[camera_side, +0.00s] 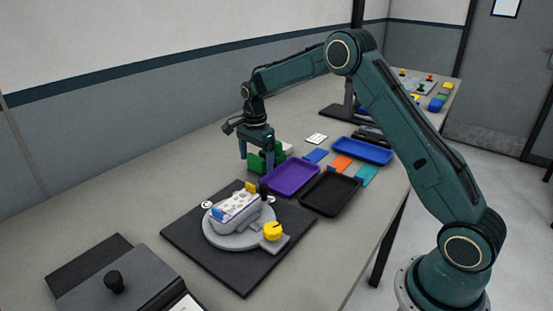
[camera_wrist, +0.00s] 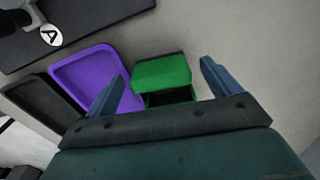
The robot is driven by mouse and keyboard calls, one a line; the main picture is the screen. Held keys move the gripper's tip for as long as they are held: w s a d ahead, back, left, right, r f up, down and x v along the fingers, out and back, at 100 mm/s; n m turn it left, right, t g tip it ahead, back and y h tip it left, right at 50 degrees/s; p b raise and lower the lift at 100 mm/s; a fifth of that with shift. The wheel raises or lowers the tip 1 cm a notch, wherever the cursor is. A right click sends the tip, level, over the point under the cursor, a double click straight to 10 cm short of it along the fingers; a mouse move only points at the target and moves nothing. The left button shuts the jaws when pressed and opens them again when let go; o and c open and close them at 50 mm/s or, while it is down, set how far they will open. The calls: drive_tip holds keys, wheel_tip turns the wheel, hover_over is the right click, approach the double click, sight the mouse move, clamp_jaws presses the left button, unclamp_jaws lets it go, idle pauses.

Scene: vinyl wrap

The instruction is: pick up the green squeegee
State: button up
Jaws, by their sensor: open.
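The green squeegee (camera_wrist: 162,72) lies on the table between my fingers in the wrist view, a green block with a dark strip along its far edge and a dark hollow on its near side. In the side view the green squeegee (camera_side: 255,163) is partly hidden by my fingers. My gripper (camera_side: 256,158) is open and points down over it, with one blue finger on each side. In the wrist view my gripper (camera_wrist: 161,70) shows gaps between both fingers and the squeegee; I see no contact.
A purple tray (camera_wrist: 70,70) lies close by on the left in the wrist view. A black tray (camera_side: 330,207) and a blue tray (camera_side: 378,157) stand beyond it. Coloured cards, including an orange one (camera_side: 341,163), lie near. A black mat (camera_side: 190,250) holds a round fixture with a yellow knob (camera_side: 272,231).

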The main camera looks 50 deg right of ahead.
sight(256, 156)
drive_tip(key=c, duration=1.1)
drive_tip(key=shift+r, duration=0.15)
wheel_tip(256, 156, up, 20)
drive_tip(key=shift+f, duration=0.1)
idle(0.5)
